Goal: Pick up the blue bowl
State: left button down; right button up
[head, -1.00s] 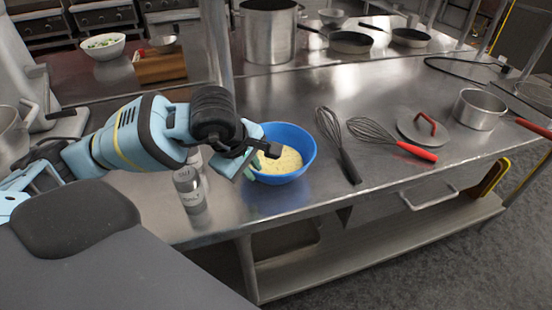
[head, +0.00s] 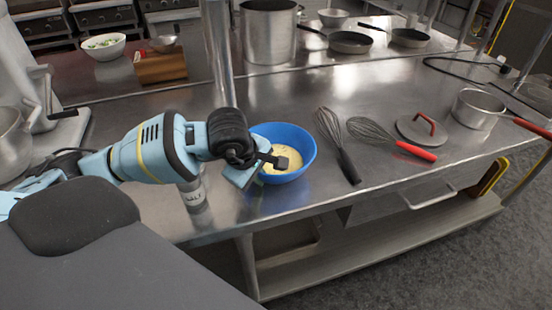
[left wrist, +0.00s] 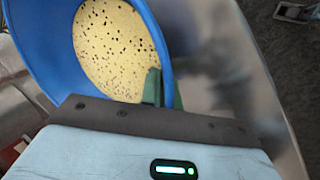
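The blue bowl (head: 304,146) stands upright on the steel counter and holds a pale yellow, speckled food. My left gripper (head: 268,170) is at the bowl's near left side. In the left wrist view the bowl (left wrist: 38,62) fills the upper left. My left gripper's two green fingertips (left wrist: 165,88) are close together there, one inside the bowl and one outside, with the rim pinched between them. The bowl shows no clear lift off the counter. My right gripper is in neither view.
A salt shaker (head: 193,195) stands left of the bowl, partly behind my left arm. Two whisks (head: 345,160) (head: 405,148) lie to the right, then a lid (head: 423,130) and a saucepan (head: 478,110). The counter's front edge is close to the bowl.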

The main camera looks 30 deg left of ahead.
pick_arm(q)
jog(key=shift+r, duration=0.1)
dwell(0.3)
jog(key=shift+w+r, duration=0.1)
jog(key=shift+r, duration=0.4)
notch_tip(320, 180, up, 9)
